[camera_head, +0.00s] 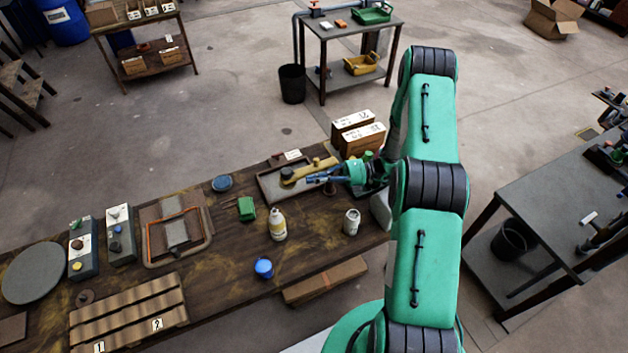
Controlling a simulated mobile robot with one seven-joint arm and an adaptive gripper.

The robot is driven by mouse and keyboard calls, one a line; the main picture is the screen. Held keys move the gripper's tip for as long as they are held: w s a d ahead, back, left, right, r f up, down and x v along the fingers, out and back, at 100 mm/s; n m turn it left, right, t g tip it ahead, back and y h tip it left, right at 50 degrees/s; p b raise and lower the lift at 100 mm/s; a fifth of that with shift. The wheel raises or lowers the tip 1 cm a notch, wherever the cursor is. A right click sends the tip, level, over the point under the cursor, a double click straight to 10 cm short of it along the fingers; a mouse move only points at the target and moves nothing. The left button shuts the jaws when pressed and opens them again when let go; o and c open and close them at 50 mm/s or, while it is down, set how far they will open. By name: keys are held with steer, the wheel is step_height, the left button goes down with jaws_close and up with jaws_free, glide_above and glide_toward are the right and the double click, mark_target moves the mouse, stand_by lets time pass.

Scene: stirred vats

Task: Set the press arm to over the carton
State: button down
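A tan press arm (314,168) with a round dark-topped end (287,174) lies over a grey, wood-rimmed tray (268,186) at the table's back right. Its round end points left, over the tray. Two brown cartons with white labelled tops stand close together behind it, a rear one (352,122) and a front one (361,139). My gripper (312,180) reaches in from the right, just in front of the press arm. Whether it touches the arm is unclear. Its fingers are too small to tell open from shut.
On the table (235,262) stand a cream bottle (277,224), a white can (351,221), a green block (246,208), a blue-lidded jar (263,267) and a blue disc (222,183). Control boxes (83,249) and a framed plate (177,233) are at left.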

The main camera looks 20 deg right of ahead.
mark_target(304, 169)
steer(key=shift+w+a+m+t+h+p, duration=0.3)
steer(key=shift+w+m+t+p, duration=0.35)
steer(key=shift+t, duration=0.35)
steer(key=shift+w+a+m+t+h+p, duration=0.15)
steer(key=shift+w+m+t+h+p, duration=0.1)
steer(key=shift+w+m+t+p, duration=0.3)
steer(key=shift+w+a+m+t+h+p, duration=0.1)
steer(key=shift+w+m+t+h+p, duration=0.2)
steer(key=shift+w+t, duration=0.4)
steer(key=shift+w+a+m+t+h+p, duration=0.15)
steer(key=shift+w+m+t+h, duration=0.15)
steer(key=shift+m+t+h, duration=0.3)
steer(key=shift+w+d+m+t+h+p, duration=0.15)
steer(key=shift+w+m+t+h, duration=0.25)
steer(key=shift+t, duration=0.3)
steer(key=shift+w+a+m+t+h+p, duration=0.15)
steer(key=shift+w+m+t+h, duration=0.1)
steer(key=shift+m+t+h, duration=0.3)
steer(key=shift+w+d+m+t+h, duration=0.2)
steer(key=shift+w+m+t+h, duration=0.4)
steer(key=shift+w+m+t, duration=0.1)
steer(key=shift+w+d, duration=0.1)
steer(key=shift+w, duration=0.4)
